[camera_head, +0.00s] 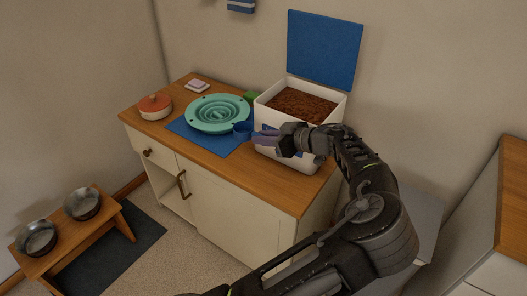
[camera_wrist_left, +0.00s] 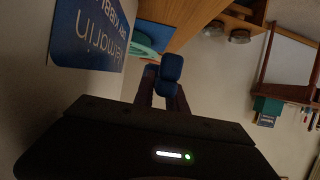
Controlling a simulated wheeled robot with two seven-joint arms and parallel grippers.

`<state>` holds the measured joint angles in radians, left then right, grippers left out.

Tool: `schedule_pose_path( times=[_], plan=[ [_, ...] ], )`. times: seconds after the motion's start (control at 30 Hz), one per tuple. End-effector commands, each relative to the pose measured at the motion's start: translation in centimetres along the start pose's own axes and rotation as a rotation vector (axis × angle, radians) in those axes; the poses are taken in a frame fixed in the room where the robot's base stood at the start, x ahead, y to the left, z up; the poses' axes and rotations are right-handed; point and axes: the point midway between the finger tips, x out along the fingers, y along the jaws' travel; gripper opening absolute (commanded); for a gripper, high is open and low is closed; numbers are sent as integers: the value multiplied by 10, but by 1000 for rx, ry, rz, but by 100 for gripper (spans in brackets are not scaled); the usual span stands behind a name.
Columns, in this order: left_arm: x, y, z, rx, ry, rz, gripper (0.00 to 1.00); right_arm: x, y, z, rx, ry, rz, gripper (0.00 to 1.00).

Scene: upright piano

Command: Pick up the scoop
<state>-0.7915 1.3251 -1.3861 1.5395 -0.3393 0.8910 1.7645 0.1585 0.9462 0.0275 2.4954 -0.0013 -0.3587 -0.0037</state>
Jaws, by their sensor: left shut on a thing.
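A small blue scoop (camera_head: 243,130) shows in the head view beside the front right edge of the teal ring-shaped slow-feeder bowl. In the left wrist view the scoop (camera_wrist_left: 171,68) sits at the fingertips. My left gripper (camera_head: 262,138) is shut on the scoop, in front of the white food bin. The fingers hide the scoop's handle. My left gripper (camera_wrist_left: 163,96) also shows in the wrist view. My right gripper is not in view.
The open white bin (camera_head: 285,151) of brown kibble, with its raised blue lid (camera_head: 324,50), stands close behind my gripper. The teal bowl (camera_head: 217,113) lies on a blue mat (camera_head: 213,141). A red-lidded pot (camera_head: 155,106) stands left. Two metal bowls sit on a low stand (camera_head: 58,252).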

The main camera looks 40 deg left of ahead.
Motion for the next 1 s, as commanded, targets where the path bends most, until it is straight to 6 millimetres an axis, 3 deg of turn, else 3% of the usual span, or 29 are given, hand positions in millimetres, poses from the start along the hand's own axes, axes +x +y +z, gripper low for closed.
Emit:
schedule_pose_path(
  times=[0.2,0.4,1.0],
  plan=[
    [-16,0,-38,-3,-2,1,0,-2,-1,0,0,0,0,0],
    [-25,0,-59,-1,-1,0,0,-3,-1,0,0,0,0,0],
    [-27,0,-65,1,0,0,0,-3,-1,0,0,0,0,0]
  ],
)
